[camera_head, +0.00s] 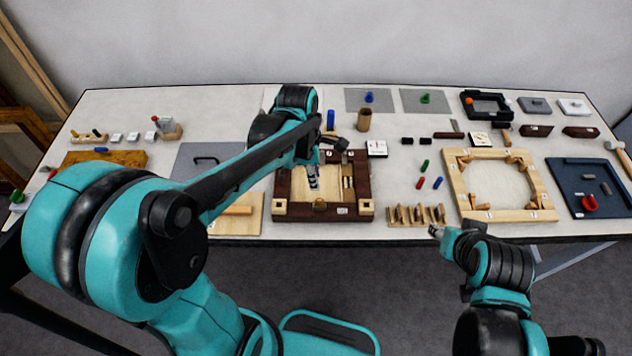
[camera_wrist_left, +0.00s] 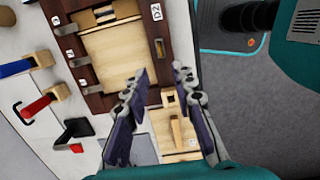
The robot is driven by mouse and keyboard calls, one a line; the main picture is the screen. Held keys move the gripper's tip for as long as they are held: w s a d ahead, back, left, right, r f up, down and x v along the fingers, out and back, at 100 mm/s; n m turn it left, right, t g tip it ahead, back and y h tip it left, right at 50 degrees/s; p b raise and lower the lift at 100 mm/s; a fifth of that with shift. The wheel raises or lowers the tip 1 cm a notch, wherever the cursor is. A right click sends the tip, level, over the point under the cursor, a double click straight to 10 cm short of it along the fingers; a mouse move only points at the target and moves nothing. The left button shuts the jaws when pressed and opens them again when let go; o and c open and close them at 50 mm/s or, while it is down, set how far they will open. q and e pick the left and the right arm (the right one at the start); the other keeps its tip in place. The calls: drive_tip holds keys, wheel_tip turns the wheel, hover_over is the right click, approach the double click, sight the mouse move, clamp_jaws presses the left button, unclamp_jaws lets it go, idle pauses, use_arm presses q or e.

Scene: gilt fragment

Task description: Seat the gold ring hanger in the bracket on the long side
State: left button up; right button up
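The dark brown wooden frame (camera_head: 322,209) with a pale inner panel lies at the table's middle front; its rim also shows in the left wrist view (camera_wrist_left: 152,30). Several grey metal brackets (camera_wrist_left: 80,60) sit along one side. A small brass-coloured piece (camera_wrist_left: 160,47) sits in the rim near the D2 label; I cannot tell whether it is the gold ring hanger. My left gripper (camera_head: 313,178) is above the frame. In the left wrist view its fingers (camera_wrist_left: 161,73) are apart with nothing visible between them. My right gripper (camera_head: 436,231) is at the front edge; its fingers are too small to read.
A pale board with a peg (camera_wrist_left: 177,132) lies beside the frame. Blue (camera_wrist_left: 17,68), red (camera_wrist_left: 36,105) and black (camera_wrist_left: 75,131) handled tools stand behind it. To the right are a wooden rack (camera_head: 417,222), a pale frame (camera_head: 547,190) and a blue tray (camera_head: 570,172).

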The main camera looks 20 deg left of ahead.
use_arm(q)
drive_tip(key=s+a+r+m+t, duration=0.1)
drive_tip(key=s+r+m+t, duration=0.1)
drive_tip(key=m, duration=0.5)
drive_tip(key=s+a+r+m+t+y, duration=0.1)
drive_tip(key=s+r+m+t, duration=0.1)
drive_tip(key=s+m, duration=0.2)
drive_tip(key=s+a+r+m+t, duration=0.1)
drive_tip(key=s+m, duration=0.3)
drive_tip(key=m, duration=0.6)
drive_tip(key=shift+r+t, duration=0.5)
drive_tip(key=shift+t, duration=0.4)
drive_tip(key=shift+w+a, duration=0.1)
